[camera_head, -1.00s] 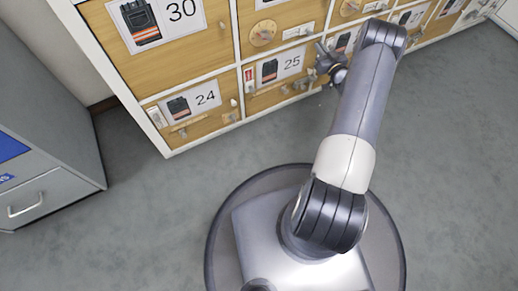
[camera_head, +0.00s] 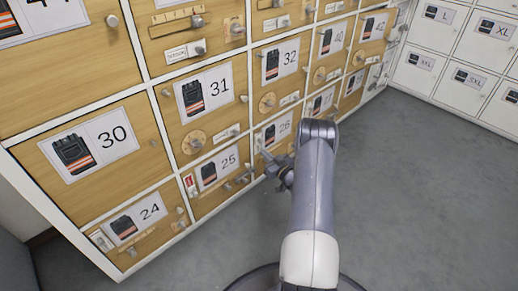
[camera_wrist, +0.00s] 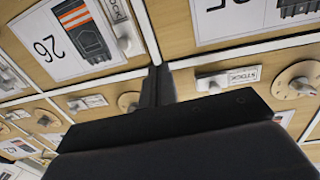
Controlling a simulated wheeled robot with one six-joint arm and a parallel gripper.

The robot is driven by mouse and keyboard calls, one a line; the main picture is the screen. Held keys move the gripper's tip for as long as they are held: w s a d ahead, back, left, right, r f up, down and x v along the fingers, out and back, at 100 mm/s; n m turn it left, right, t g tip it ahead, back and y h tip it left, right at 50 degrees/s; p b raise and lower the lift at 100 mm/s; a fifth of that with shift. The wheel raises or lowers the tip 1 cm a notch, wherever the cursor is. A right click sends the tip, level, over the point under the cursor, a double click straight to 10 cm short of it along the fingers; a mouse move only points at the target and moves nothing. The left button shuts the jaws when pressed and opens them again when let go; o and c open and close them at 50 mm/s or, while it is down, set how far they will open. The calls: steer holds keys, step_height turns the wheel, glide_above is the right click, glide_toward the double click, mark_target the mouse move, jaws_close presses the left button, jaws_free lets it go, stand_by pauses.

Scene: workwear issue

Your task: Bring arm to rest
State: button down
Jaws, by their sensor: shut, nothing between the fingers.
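My arm (camera_head: 313,205) reaches up from the bottom of the head view and bends at its elbow in front of the lower lockers. My gripper (camera_head: 264,156) is at its end, left of the elbow, near the doors numbered 25 and 26. In the wrist view my gripper (camera_wrist: 157,84) shows as dark fingers, closed together with nothing between them. Door 26 (camera_wrist: 75,35) appears there rotated, with its picture label and a latch beside the fingers. I cannot tell whether the fingertips touch the locker front.
A wooden locker wall with numbered doors, such as door 24 (camera_head: 152,208) and door 31 (camera_head: 208,93), carries protruding knobs, dials and latches. White lockers (camera_head: 440,45) with size labels stand at the back right. The grey floor (camera_head: 420,200) at right is clear.

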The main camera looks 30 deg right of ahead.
steer(key=s, duration=0.2)
steer(key=s+d+p, duration=0.1)
steer(key=s, duration=0.2)
steer(key=shift+d, duration=0.15)
